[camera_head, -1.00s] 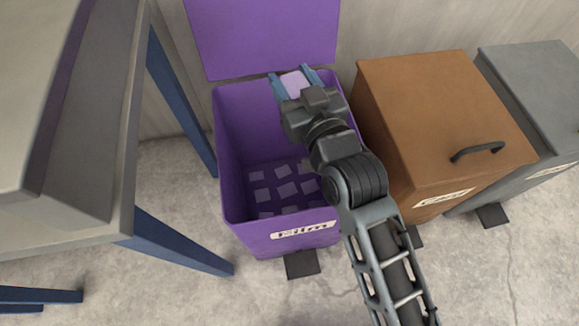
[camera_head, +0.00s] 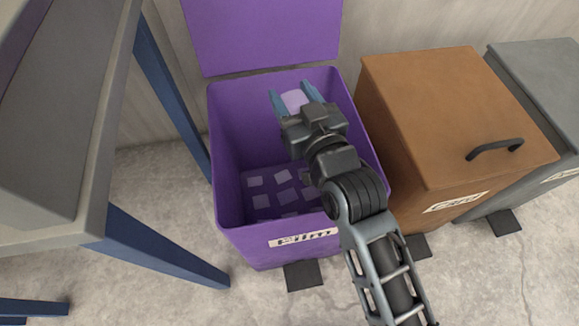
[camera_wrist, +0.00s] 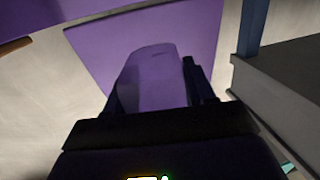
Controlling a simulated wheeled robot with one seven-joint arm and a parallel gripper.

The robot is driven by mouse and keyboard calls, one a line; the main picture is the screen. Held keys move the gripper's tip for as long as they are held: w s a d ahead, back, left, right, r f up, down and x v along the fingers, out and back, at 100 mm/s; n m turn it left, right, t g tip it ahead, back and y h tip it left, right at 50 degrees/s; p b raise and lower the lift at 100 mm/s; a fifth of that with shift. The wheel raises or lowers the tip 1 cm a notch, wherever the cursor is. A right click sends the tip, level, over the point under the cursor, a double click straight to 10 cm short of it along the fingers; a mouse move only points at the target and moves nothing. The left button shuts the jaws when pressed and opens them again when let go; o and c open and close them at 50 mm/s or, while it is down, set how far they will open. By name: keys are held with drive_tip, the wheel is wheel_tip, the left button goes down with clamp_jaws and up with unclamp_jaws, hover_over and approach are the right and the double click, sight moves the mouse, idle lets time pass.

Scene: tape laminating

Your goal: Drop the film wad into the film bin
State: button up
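The film bin is the purple open bin (camera_head: 228,150) with a "Film" label on its front, in the middle of the head view. Its lid (camera_head: 265,35) stands raised at the back. My gripper (camera_head: 294,98) has blue fingers and is shut on the film wad (camera_head: 294,101), a pale lilac piece. The wad is over the back part of the bin's opening, seen against the inner back wall. In the wrist view the wad (camera_wrist: 150,80) sits between my dark fingers (camera_wrist: 155,95), with purple bin surfaces beyond. My arm hides part of the bin's right side.
Several pale squares (camera_head: 283,177) show on the bin's floor. A brown bin (camera_head: 440,110) with a shut lid and black handle stands to the right, and a grey bin (camera_head: 540,85) beyond it. A grey table (camera_head: 60,150) with blue legs stands at left.

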drive_tip(key=o, duration=0.4)
drive_tip(key=shift+o, duration=0.2)
drive_tip(key=shift+r, duration=0.3)
wheel_tip(320, 180, up, 4)
drive_tip(key=p, duration=0.3)
drive_tip(key=shift+r, duration=0.25)
drive_tip(key=s+d+r, duration=0.1)
drive_tip(key=d+r, duration=0.2)
drive_tip(key=d, duration=0.2)
drive_tip(key=s+d+r+p, duration=0.1)
drive_tip(key=s+d+r, duration=0.1)
drive_tip(key=d, duration=0.4)
drive_tip(key=shift+d+r, duration=0.15)
drive_tip(key=shift+r, duration=0.3)
